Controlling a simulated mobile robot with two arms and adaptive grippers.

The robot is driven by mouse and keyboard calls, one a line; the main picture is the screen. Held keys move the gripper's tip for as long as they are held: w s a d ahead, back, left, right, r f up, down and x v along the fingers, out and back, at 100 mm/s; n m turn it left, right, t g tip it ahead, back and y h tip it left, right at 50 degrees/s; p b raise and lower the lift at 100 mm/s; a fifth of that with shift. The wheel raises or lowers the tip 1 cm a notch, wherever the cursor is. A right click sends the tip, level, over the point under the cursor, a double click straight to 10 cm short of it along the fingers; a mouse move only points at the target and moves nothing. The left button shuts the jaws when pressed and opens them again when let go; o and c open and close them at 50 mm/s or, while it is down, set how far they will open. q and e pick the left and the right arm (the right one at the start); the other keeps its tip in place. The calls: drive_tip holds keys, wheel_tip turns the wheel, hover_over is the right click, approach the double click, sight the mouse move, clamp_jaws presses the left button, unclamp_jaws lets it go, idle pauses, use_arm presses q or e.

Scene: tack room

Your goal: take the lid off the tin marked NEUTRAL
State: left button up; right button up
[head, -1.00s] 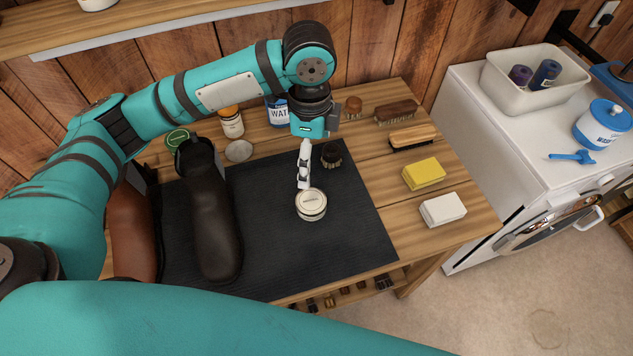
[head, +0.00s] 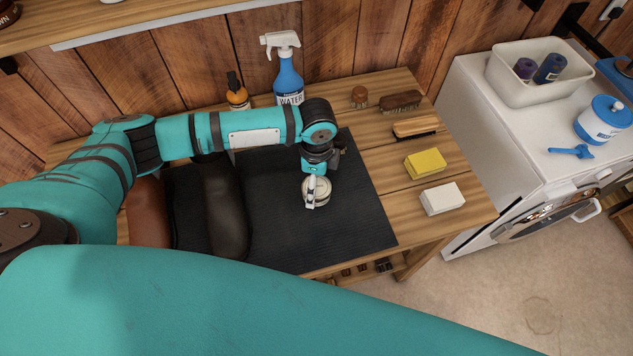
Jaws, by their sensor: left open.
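A small round pale tin (head: 322,197) sits on the black mat near its right part. Its label is too small and too covered to read. My left gripper (head: 311,192) points down right at the tin, its pale fingers overlapping the lid in the head view. The jaws are open. I cannot tell whether a finger touches the lid. My right gripper is out of view.
The black mat (head: 290,235) has dark boots (head: 225,215) on its left. A yellow sponge (head: 424,164), a white block (head: 442,198) and brushes (head: 400,101) lie to the right. A blue spray bottle (head: 289,82) stands behind my arm.

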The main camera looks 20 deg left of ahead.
use_arm(q)
drive_tip(key=shift+f, duration=0.7)
drive_tip(key=c, duration=0.9)
drive_tip(key=shift+c, duration=0.2)
drive_tip(key=shift+r, duration=0.2)
